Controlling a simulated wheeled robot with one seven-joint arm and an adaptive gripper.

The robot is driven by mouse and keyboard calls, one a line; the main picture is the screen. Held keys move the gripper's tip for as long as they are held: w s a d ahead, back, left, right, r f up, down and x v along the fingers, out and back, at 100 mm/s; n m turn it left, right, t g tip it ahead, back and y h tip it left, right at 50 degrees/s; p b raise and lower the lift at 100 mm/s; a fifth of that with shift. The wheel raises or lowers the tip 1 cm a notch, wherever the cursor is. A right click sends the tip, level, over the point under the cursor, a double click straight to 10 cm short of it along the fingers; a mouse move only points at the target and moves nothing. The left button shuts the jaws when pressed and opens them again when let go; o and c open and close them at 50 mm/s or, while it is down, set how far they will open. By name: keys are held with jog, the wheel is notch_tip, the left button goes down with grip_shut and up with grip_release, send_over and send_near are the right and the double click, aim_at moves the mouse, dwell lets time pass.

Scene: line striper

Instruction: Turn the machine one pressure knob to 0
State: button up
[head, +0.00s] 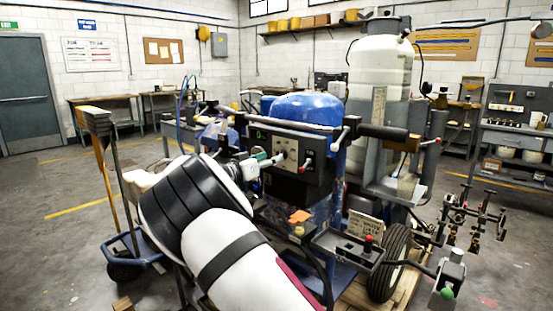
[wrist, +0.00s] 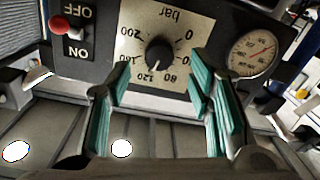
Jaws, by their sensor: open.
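The pressure knob (wrist: 160,53) is a black round knob on a pale dial plate (wrist: 190,25) marked in bar, upside down in the wrist view. Its white pointer mark faces down in that view, near the 120 marking. The 0 marking is at the plate's upper right. My gripper (wrist: 160,88) is open, with green-padded fingers spread either side of the knob's lower front and nothing between them. In the head view my gripper (head: 265,161) is close to the machine's control panel (head: 287,172); the knob is too small there to read.
The machine has a blue tank (head: 302,107), a black handle (head: 383,132) and a side tray (head: 347,250). A blue-based cart (head: 133,246) stands at the left.

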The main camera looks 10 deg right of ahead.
jog(key=shift+x, duration=2.05)
jog(key=shift+c, duration=0.3)
grip_shut()
